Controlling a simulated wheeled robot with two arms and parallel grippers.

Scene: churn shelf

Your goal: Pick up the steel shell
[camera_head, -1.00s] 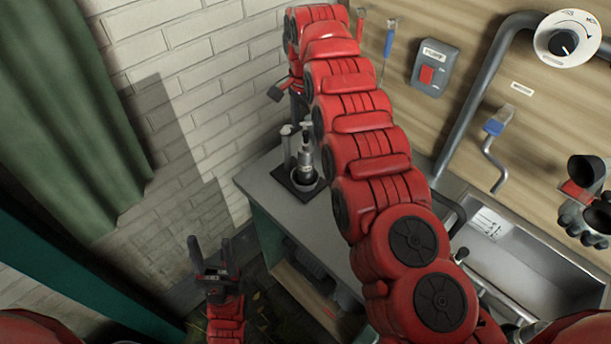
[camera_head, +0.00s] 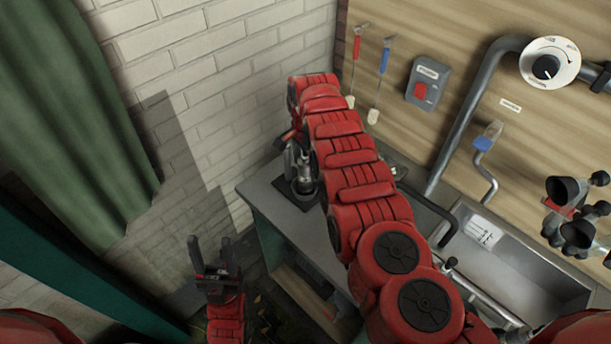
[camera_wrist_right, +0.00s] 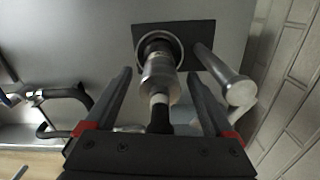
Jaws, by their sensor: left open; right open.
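The steel shell (camera_wrist_right: 160,76) stands upright in a round holder on a dark square plate (camera_wrist_right: 205,38), its narrow black end towards the wrist camera. In the head view the shell (camera_head: 304,181) is partly hidden by my right arm. My right gripper (camera_wrist_right: 161,73) is open, with one finger on each side of the shell in the wrist view. I cannot tell whether the fingers touch it. In the head view the right gripper (camera_head: 288,142) shows beside the shell's upper part. My left gripper (camera_head: 209,243) is open and empty, low, left of the bench.
A steel post (camera_wrist_right: 232,84) with a flat round top stands close beside the shell. The grey bench (camera_head: 262,195) meets a white brick wall (camera_head: 225,110). A sink (camera_head: 515,265) with pipework is at right. Brushes, a switch box (camera_head: 428,83) and black cups (camera_head: 575,210) hang on the wooden wall.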

